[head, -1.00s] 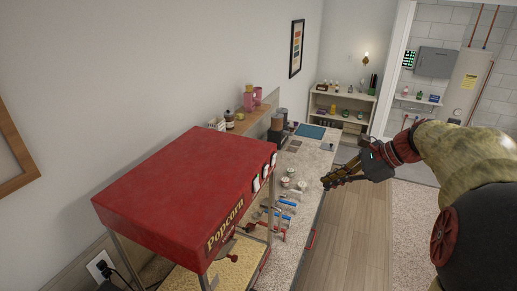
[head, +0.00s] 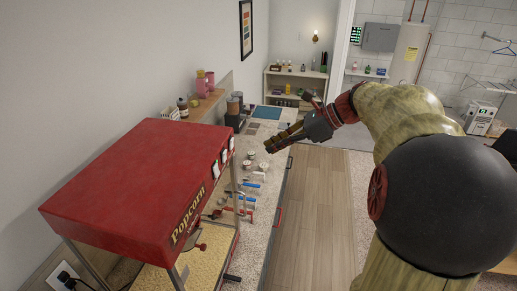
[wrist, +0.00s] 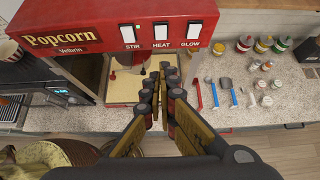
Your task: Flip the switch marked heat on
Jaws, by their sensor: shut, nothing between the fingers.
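The red popcorn machine (head: 135,175) stands on the counter at the left of the head view. Its front panel in the wrist view (wrist: 95,28) carries three white rocker switches above the labels STIR, HEAT and GLOW. The HEAT switch (wrist: 161,32) is the middle one, between the STIR switch (wrist: 128,34) and the GLOW switch (wrist: 193,31). I cannot tell which way it is tipped. My gripper (wrist: 164,72) is shut and empty. In the wrist view its fingertips appear below the HEAT label, apart from the panel. In the head view my gripper (head: 271,147) is right of the machine.
The counter (wrist: 245,112) right of the machine holds several utensils, small cups and bottles (wrist: 263,44). A dark appliance (wrist: 25,75) stands left of the machine. The wooden floor (head: 310,215) beside the counter is clear.

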